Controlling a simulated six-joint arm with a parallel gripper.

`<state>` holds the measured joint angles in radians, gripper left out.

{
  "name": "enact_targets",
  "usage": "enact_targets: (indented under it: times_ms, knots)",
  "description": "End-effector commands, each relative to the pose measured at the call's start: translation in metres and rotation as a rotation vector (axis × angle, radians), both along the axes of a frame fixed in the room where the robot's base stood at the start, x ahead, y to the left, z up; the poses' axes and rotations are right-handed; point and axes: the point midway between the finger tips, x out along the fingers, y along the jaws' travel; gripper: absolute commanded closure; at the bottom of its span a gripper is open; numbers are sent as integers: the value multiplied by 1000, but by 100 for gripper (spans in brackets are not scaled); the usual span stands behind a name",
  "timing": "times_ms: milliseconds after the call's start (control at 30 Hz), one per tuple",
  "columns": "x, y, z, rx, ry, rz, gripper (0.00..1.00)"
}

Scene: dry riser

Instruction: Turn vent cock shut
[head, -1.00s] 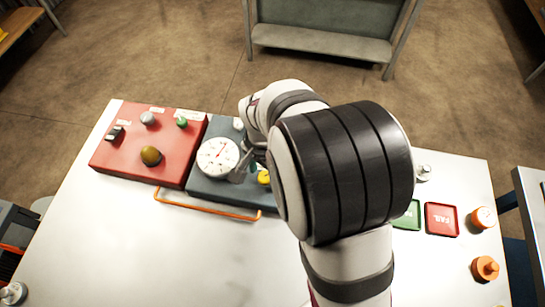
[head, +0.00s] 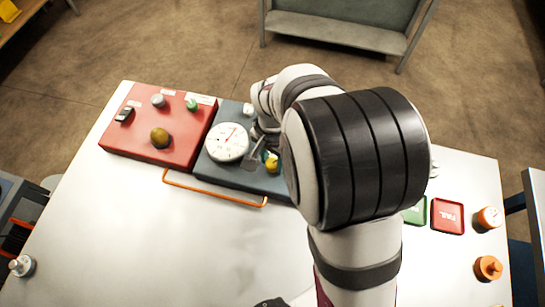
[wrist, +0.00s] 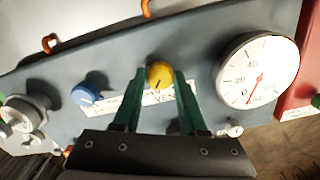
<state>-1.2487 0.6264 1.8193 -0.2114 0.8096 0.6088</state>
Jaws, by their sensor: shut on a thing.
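The vent cock is a round yellow knob (wrist: 160,75) with a dark pointer mark, above a white label reading VENT on the grey-blue panel (wrist: 205,40). In the wrist view the two green fingers of my gripper (wrist: 160,82) stand on either side of the knob and are shut on it. In the head view the yellow knob (head: 273,163) shows just right of the gauge, partly hidden by my gripper and arm. The pointer's exact setting is hard to read.
A white dial gauge (wrist: 258,72) stands close beside the knob. A blue knob (wrist: 86,94) and a metal fitting (wrist: 30,120) lie on the other side. A red panel (head: 160,125) adjoins the grey one. An orange handle (head: 212,190) runs along the front. The white table in front is clear.

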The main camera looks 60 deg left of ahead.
Motion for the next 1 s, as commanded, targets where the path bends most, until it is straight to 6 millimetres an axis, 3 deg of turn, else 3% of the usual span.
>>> enact_targets:
  times_ms: [1000]
  knots:
    - [0, 1, 1, 2, -1, 939, 100]
